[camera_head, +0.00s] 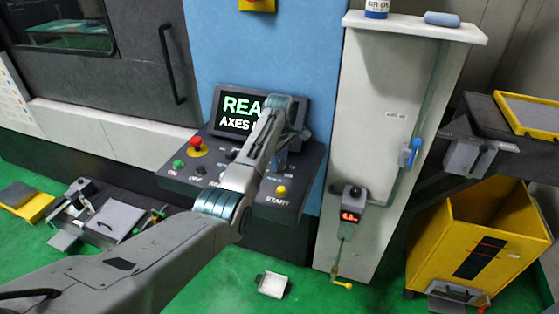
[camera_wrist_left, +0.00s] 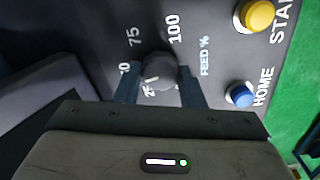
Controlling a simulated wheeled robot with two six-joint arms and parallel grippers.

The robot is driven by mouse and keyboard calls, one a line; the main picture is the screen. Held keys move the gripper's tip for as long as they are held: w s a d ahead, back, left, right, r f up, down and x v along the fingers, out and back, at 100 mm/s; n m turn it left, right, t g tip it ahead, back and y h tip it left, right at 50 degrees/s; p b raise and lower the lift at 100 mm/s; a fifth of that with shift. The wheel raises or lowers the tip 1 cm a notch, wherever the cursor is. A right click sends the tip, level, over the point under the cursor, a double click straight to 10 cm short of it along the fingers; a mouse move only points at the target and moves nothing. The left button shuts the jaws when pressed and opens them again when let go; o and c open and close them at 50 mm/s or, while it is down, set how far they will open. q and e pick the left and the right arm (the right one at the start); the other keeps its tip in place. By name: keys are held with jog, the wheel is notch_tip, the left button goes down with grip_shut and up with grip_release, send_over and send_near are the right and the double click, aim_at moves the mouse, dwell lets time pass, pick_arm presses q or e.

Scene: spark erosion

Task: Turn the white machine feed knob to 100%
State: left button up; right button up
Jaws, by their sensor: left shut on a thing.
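The feed knob (camera_wrist_left: 158,72) is a small round grey knob with a pale mark, on the dark control panel (camera_head: 290,200). In the left wrist view it sits between the two fingers of my left gripper (camera_wrist_left: 160,85), which are shut on it. The labels 75 and 100 and the words FEED % show around it; lower labels are partly covered by the fingers. I cannot tell exactly where the knob's pointer aims. In the head view my left gripper (camera_head: 279,163) reaches down to the panel, and my arm hides the knob. My right gripper is not in view.
A yellow START button (camera_wrist_left: 259,15) and a blue HOME button (camera_wrist_left: 239,95) are close beside the knob. A red stop button (camera_head: 196,143) and green button (camera_head: 178,164) are on the panel's left. A lit screen (camera_head: 238,112) stands behind. A grey cabinet (camera_head: 375,150) is to the right.

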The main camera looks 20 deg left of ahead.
pick_arm(q)
jog(key=m, duration=0.7)
jog(key=shift+w+r, duration=0.2)
jog(key=shift+r, duration=0.05)
jog(key=m, duration=0.7)
jog(key=shift+m, duration=0.3)
jog(key=m, duration=0.6)
jog(key=shift+r, duration=0.1)
jog(key=m, duration=0.5)
jog(key=shift+d+m, duration=0.1)
jog(key=shift+m, duration=0.2)
jog(key=o, duration=1)
